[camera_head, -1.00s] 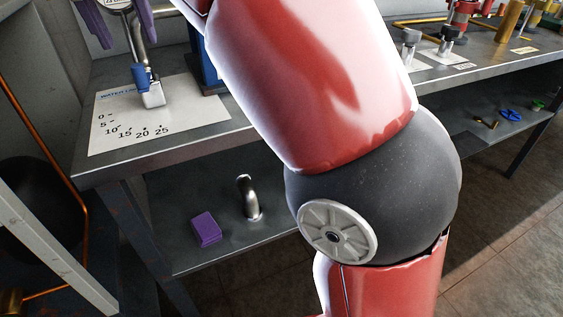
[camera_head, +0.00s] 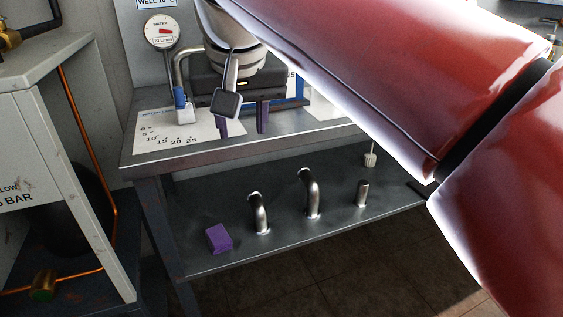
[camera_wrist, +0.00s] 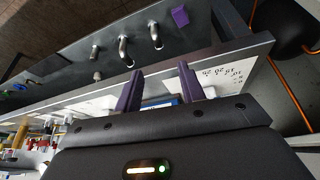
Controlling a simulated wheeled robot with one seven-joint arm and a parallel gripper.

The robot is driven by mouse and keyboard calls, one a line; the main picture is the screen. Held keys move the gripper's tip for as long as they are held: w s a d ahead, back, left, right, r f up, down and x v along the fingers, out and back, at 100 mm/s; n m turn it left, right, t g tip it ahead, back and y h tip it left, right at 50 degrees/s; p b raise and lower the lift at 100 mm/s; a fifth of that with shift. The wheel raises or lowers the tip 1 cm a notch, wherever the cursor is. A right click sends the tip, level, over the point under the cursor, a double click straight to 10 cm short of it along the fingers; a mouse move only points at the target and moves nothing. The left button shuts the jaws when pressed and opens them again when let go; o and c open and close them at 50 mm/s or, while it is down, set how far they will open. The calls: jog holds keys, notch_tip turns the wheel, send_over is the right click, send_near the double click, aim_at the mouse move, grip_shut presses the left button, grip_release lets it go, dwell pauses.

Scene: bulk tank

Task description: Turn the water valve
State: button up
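The likely water valve part is a silver pipe (camera_head: 180,72) with a blue sleeve (camera_head: 180,98) and a squared silver end (camera_head: 185,114). It hangs over a white scale plate (camera_head: 150,143) marked 0 to 25, with the end above the higher numbers. A round water meter (camera_head: 160,31) is mounted above it. My gripper (camera_head: 242,128) is just right of the silver end, pointing down low over the bench. Its two purple fingers are apart, and they also show in the wrist view (camera_wrist: 160,86) with nothing between them. The valve is not clearly visible in the wrist view.
The metal bench (camera_head: 250,142) has a lower shelf (camera_head: 285,238) holding a purple block (camera_head: 219,238) and several short metal pipes. A grey cabinet (camera_head: 60,190) with a copper pipe (camera_head: 88,160) stands at the left. My red arm covers the right of the head view.

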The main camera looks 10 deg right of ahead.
jog(key=s+d+f, duration=0.2)
jog(key=d+f, duration=0.3)
jog(key=shift+s+d+f, duration=0.15)
